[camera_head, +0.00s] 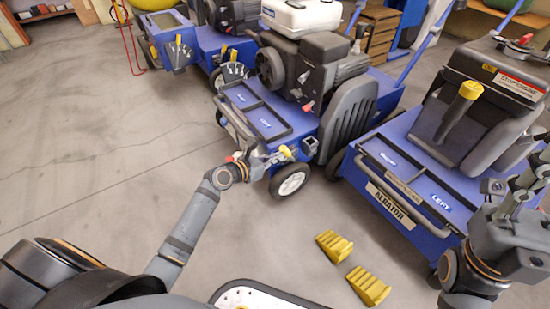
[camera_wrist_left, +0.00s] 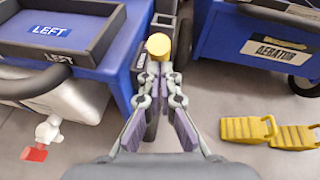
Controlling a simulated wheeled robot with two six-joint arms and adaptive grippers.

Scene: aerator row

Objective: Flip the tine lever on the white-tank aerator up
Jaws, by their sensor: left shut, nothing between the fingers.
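The white-tank aerator is a blue machine with a white tank (camera_head: 300,14) on its engine, at the top centre of the head view. A lever with a yellow knob (camera_head: 287,152) sits at its front right corner. In the left wrist view the yellow knob (camera_wrist_left: 158,45) shows just beyond my fingertips; I cannot tell whether they touch it. My left gripper (camera_head: 268,158) is beside the lever, shut and empty; its fingers (camera_wrist_left: 158,78) meet in the left wrist view. My right gripper (camera_head: 530,180) is at the right edge, in front of another aerator, its fingers unclear.
Another blue aerator (camera_head: 425,202) with a yellow-topped lever (camera_head: 464,98) stands at the right. Two yellow wheel chocks (camera_head: 334,245) lie on the floor between the machines and me. More blue machines (camera_head: 172,40) stand behind. The floor at the left is clear.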

